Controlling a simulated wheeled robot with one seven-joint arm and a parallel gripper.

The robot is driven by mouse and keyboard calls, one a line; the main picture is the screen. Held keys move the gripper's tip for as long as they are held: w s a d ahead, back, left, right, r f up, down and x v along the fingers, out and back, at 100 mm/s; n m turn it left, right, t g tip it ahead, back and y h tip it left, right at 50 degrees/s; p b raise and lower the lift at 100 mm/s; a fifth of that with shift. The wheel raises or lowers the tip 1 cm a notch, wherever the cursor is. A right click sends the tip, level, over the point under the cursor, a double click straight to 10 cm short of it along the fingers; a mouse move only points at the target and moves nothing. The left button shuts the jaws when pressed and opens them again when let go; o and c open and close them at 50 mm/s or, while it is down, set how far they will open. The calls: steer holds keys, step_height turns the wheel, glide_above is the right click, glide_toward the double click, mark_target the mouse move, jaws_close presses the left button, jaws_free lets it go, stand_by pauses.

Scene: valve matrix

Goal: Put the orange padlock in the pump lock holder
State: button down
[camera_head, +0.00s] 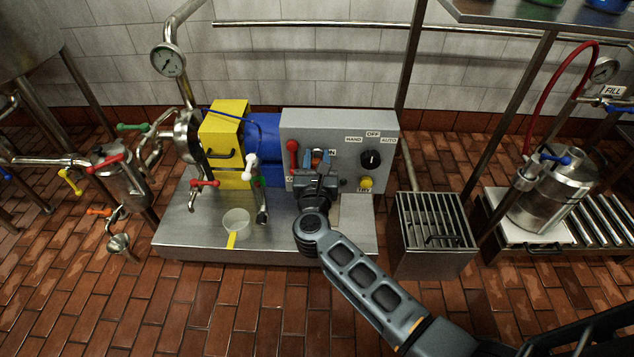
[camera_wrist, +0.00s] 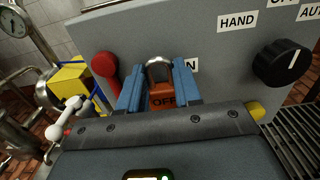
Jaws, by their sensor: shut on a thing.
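My gripper (camera_head: 317,163) is in front of the grey control panel (camera_head: 340,123), just right of the red lever (camera_head: 292,155). In the wrist view its two blue fingers (camera_wrist: 158,84) are shut on the orange padlock (camera_wrist: 162,97). The padlock's metal shackle points up, towards the panel face, and dark lettering shows on its orange body. A small part of the padlock shows between the fingers in the head view (camera_head: 316,155). I cannot make out the pump lock holder; the fingers and padlock cover part of the panel. Whether the padlock touches the panel is unclear.
The panel carries a black HAND/OFF/AUTO knob (camera_head: 370,160) and a yellow button (camera_head: 366,182) to the right. A yellow box (camera_head: 222,135) and blue motor (camera_head: 262,140) stand left. A grated metal box (camera_head: 436,222) sits right of the steel base (camera_head: 190,226).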

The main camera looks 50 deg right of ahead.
steer(key=shift+f+b, duration=1)
steer(key=shift+f, duration=1.7)
steer(key=shift+f, duration=0.1)
steer(key=shift+f, duration=0.15)
steer(key=c, duration=0.8)
jaws_free()
steer(key=shift+r, duration=0.2)
steer(key=p+v, duration=0.1)
steer(key=v, duration=1.1)
steer(key=shift+p, duration=0.35)
